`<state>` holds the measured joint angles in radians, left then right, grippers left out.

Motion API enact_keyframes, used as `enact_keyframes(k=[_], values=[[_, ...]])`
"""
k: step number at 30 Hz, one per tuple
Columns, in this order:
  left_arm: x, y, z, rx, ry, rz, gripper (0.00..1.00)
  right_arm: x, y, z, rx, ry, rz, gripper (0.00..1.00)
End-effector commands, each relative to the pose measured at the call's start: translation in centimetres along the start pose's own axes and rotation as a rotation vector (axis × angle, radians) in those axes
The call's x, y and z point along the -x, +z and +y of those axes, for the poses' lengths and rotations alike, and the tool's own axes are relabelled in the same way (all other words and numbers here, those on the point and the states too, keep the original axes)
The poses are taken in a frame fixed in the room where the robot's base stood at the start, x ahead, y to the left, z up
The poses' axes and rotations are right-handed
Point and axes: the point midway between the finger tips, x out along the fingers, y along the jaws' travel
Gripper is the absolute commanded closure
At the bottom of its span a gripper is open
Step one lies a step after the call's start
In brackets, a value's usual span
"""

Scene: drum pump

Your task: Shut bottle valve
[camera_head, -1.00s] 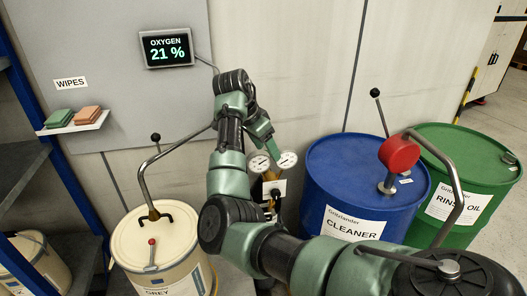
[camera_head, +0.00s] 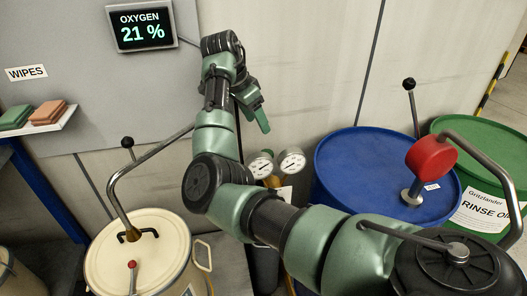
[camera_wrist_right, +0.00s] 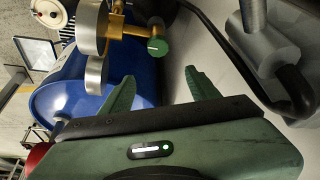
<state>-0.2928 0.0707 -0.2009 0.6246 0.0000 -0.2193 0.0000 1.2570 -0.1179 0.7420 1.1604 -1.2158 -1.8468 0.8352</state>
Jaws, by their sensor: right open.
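The bottle valve shows in the right wrist view as a round green knob (camera_wrist_right: 157,46) with a white mark, on brass fittings (camera_wrist_right: 132,31). Two pressure gauges (camera_wrist_right: 92,28) sit beside it. In the head view the gauges (camera_head: 292,160) stand just below my right gripper (camera_head: 254,107), and my arm hides most of the bottle; I cannot make out the knob there. My right gripper's two green fingers (camera_wrist_right: 163,90) are spread apart with nothing between them. The knob lies beyond the fingertips, in line with the gap and apart from them. My left gripper is not in view.
A blue drum (camera_head: 350,160) with a red-topped pump (camera_head: 431,159) stands right of the bottle, a green drum (camera_head: 492,150) beyond. A cream drum (camera_head: 105,255) with a bent pipe is at left. The wall carries an oxygen display (camera_head: 141,27) reading 21 % and a wipes shelf (camera_head: 50,128).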

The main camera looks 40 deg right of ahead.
Motion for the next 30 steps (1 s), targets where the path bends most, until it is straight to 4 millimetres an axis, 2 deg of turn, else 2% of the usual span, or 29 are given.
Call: enact_keyframes(k=[1, 12, 19, 30], values=[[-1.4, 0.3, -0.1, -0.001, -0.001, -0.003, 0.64, -1.2, 0.5, 0.0, 0.000, -0.001, 0.000, 0.39], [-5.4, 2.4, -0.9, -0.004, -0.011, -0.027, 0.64, -5.0, 2.1, 0.0, 0.000, -0.001, 0.000, 0.39], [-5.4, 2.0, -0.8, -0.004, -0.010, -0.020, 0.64, -6.6, 2.2, 0.0, 0.000, 0.002, -0.001, 0.39], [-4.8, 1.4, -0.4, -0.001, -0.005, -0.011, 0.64, -12.0, 2.1, 0.0, -0.001, 0.000, 0.000, 0.39]])
